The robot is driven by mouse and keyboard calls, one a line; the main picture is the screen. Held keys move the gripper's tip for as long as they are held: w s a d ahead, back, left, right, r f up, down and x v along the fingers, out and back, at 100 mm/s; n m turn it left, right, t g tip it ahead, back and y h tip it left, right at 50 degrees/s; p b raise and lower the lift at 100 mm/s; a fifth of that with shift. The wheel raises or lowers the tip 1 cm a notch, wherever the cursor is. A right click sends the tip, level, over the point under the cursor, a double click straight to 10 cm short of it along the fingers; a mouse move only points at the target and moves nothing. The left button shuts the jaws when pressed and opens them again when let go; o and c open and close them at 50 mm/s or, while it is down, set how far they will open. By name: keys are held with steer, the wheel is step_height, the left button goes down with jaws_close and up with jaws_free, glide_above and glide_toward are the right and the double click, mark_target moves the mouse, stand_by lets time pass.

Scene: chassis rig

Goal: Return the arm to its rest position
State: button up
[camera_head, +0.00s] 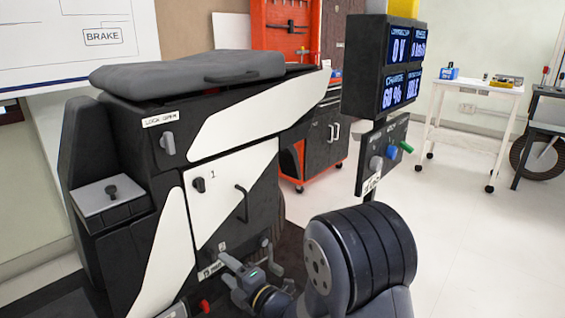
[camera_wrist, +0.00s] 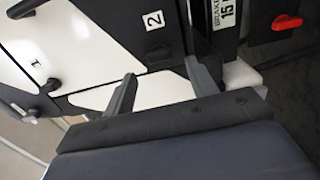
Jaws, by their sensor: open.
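My gripper (camera_head: 228,273) is low in front of the black-and-white chassis rig (camera_head: 232,178) in the head view. It is near a small white label at the rig's lower edge. In the wrist view my gripper (camera_wrist: 160,70) shows two grey fingers standing well apart, with nothing held between them. The rig's white panels (camera_wrist: 90,45) and dark frame lie beyond the fingers; I cannot tell whether the fingers touch anything. The thick dark joint of my arm (camera_head: 362,262) fills the lower middle of the head view.
A display (camera_head: 385,65) and a switch box (camera_head: 382,150) stand right of the rig. A red knob (camera_wrist: 287,22) shows in the wrist view. A red tool cabinet (camera_head: 290,30) and a white trolley (camera_head: 470,90) are behind. Floor on the right is clear.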

mark_target(214, 258)
steer(key=b+x, duration=0.1)
steer(key=x, duration=0.4)
steer(key=shift+w+a, duration=0.25)
steer(key=shift+d, duration=0.1)
